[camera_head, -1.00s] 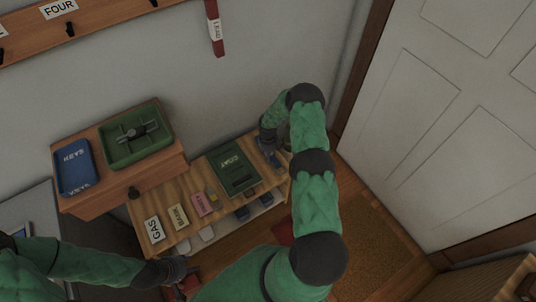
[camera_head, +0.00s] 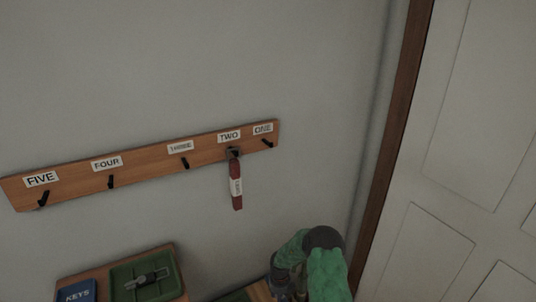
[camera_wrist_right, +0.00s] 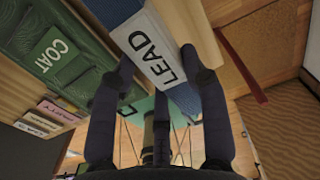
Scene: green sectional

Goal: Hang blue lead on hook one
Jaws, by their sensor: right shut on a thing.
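The blue lead (camera_wrist_right: 176,92) shows a white LEAD label in the right wrist view. My right gripper (camera_wrist_right: 158,64) is shut on it, with fingers on both sides. I cannot tell whether the lead touches the shelf. Hook one (camera_head: 268,143) is the rightmost hook on the wooden wall rail (camera_head: 210,152), and it is bare. In the head view my right arm is at the bottom, well below the rail, and its fingertips are not clear. My left gripper is out of view.
A red lead (camera_head: 236,185) hangs on hook two (camera_head: 233,153), beside hook one. A white door (camera_head: 455,150) stands at right. A green tray (camera_head: 170,292) and a blue KEYS item (camera_head: 77,291) sit at lower left. The wall below hook one is clear.

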